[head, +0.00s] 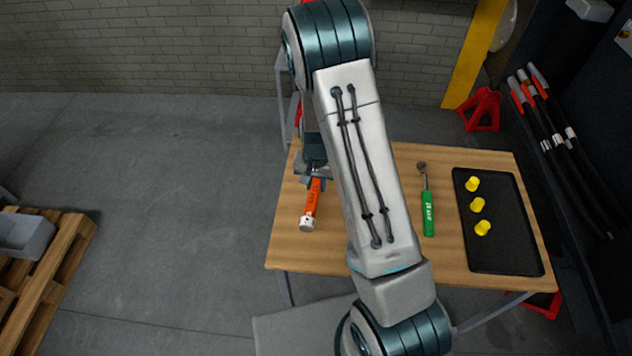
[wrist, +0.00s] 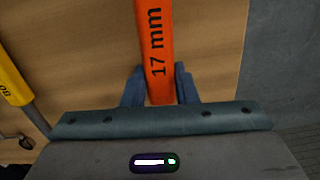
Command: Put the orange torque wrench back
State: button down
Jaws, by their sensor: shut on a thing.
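The orange torque wrench (head: 311,204) is at the left part of the wooden table, with a pale grey end toward the table's front edge. In the wrist view its orange handle (wrist: 156,45) bears the marking "17 mm". My gripper (head: 314,180) is shut on the handle, with a finger on each side; the fingers also show in the wrist view (wrist: 160,88). The far end of the wrench is hidden behind my gripper and arm. I cannot tell whether the wrench touches the table.
A green-handled wrench (head: 428,212) lies right of my arm on the table (head: 330,258). A black tray (head: 505,255) with yellow pieces (head: 478,205) is farther right. A yellow-handled tool (wrist: 14,82) shows at the wrist view's left. My arm hides the table's middle.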

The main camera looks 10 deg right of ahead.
jog(key=shift+f, duration=0.3)
jog(key=c, duration=1.1)
grip_release()
jog(key=shift+o, duration=0.2)
jog(key=shift+r, duration=0.1)
notch_tip(320, 180, up, 14)
jog(key=b, duration=0.1)
jog(key=shift+b, duration=0.3)
